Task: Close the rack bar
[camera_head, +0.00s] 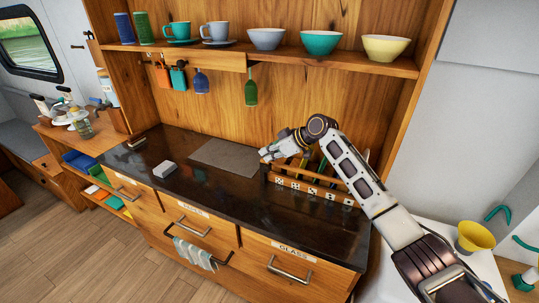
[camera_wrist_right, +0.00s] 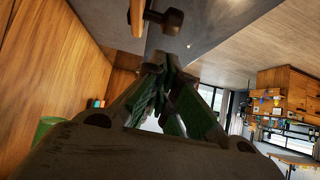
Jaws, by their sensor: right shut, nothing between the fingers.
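A low wooden rack (camera_head: 312,191) with dice-like pip marks along its front stands at the right of the dark counter. Several upright items in it are partly hidden by my right arm. A wooden bar runs along the rack, but I cannot tell how far it is closed. My right gripper (camera_head: 266,154) is at the rack's left end, shut and empty. In the right wrist view its green-padded fingers (camera_wrist_right: 165,75) come together just below a dark knob (camera_wrist_right: 166,20) beside a wooden piece (camera_wrist_right: 137,16), probably the bar's end. Contact is unclear. My left gripper is out of view.
A grey mat (camera_head: 225,156) and a small pale block (camera_head: 165,169) lie left of the rack on the counter (camera_head: 200,190). A shelf (camera_head: 330,59) with bowls and cups is above, with tools hanging below. A yellow funnel (camera_head: 475,237) stands at the right.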

